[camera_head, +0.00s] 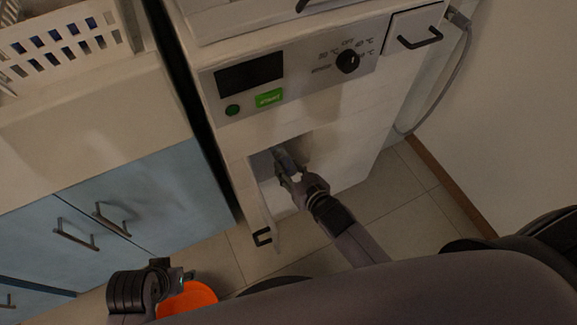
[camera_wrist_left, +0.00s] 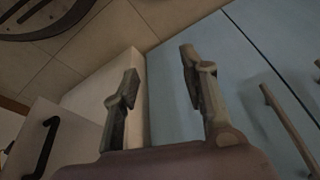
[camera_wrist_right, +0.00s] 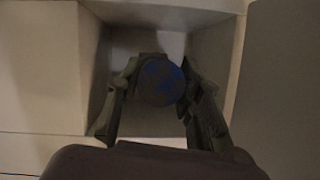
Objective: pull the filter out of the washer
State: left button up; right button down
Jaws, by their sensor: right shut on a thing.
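The white washer (camera_head: 348,130) stands in the middle of the head view. Its small lower hatch door (camera_head: 264,217) with a black handle is open. Inside the recess is the filter, a round dark cap with blue marks, clearest in the right wrist view (camera_wrist_right: 160,82). My right gripper (camera_head: 288,174) reaches into the recess, and its fingers are closed on both sides of the filter. The filter's back is hidden. My left gripper (camera_head: 180,275) is low at the left, near an orange bowl; its fingers are spread and empty in the left wrist view (camera_wrist_left: 160,92).
The orange bowl (camera_head: 188,300) is low by my left gripper. Blue cabinets (camera_head: 150,205) with bar handles stand left of the washer, with a white basket (camera_head: 65,45) on top. A hose (camera_head: 455,80) runs along the right wall. Tiled floor (camera_head: 395,185) is clear at the right.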

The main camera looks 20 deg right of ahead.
pick_arm(q)
jog(key=shift+w+f, duration=0.1)
jog(key=shift+f, duration=0.1)
pick_arm(e)
jog(key=shift+s, duration=0.15)
jog(key=shift+s+d, duration=0.1)
jog(key=shift+s, duration=0.15)
pick_arm(q)
jog(key=shift+p+x, duration=0.3)
jog(key=shift+x, duration=0.6)
pick_arm(e)
jog(key=shift+s, duration=0.3)
pick_arm(q)
jog(key=shift+f, duration=0.1)
jog(key=shift+f, duration=0.2)
pick_arm(e)
jog(key=shift+s, duration=0.1)
pick_arm(q)
jog(key=shift+d+r, duration=0.1)
pick_arm(e)
jog(key=shift+s+d, duration=0.1)
